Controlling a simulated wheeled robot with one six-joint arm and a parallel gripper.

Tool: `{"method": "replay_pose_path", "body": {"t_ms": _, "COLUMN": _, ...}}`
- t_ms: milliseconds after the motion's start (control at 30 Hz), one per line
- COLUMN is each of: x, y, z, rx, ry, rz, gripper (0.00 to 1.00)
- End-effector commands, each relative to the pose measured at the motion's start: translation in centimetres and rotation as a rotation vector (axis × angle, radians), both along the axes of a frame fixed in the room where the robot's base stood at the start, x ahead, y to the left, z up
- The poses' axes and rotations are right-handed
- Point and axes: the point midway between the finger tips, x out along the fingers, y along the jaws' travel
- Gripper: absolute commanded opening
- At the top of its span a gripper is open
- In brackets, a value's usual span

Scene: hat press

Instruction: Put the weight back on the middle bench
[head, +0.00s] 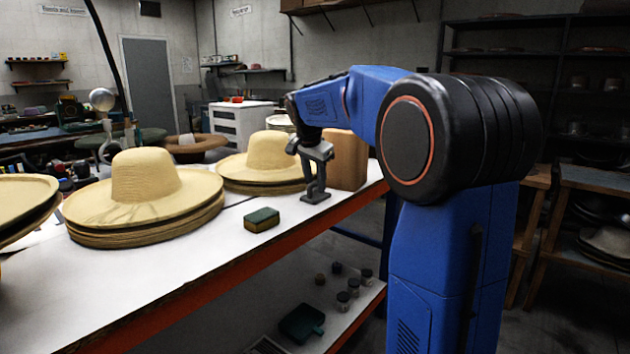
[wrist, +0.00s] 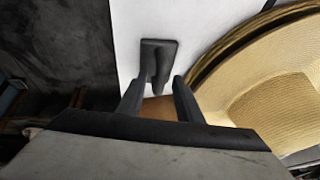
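The weight (head: 316,198) is a small dark grey piece with a flat rectangular base and an upright handle. It appears to stand upright on the white-topped bench (head: 170,285), near its front edge. In the wrist view the weight (wrist: 152,47) shows against the white top, its handle pointing towards my gripper. My gripper (head: 315,168) is directly above the base, pointing down. In the wrist view my gripper (wrist: 159,80) has its fingers apart, one on each side of the handle, with a narrow gap visible at both sides. The handle is partly hidden in the head view.
Straw hat stacks (head: 145,190) (head: 262,160) stand on the bench; one is close beside the weight in the wrist view (wrist: 285,95). A brown block (head: 346,160) is just behind my gripper. Small jars (head: 343,301) are on the lower shelf.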

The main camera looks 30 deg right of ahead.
Motion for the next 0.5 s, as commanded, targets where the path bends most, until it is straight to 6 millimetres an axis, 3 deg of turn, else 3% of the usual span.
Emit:
{"method": "replay_pose_path", "body": {"t_ms": 267, "x": -0.2, "y": 0.3, "z": 1.2, "rx": 0.0, "ry": -0.003, "rz": 0.001, "gripper": 0.33}}
{"method": "replay_pose_path", "body": {"t_ms": 500, "x": -1.5, "y": 1.5, "z": 5.1, "rx": 0.0, "ry": -0.003, "rz": 0.001, "gripper": 0.33}}
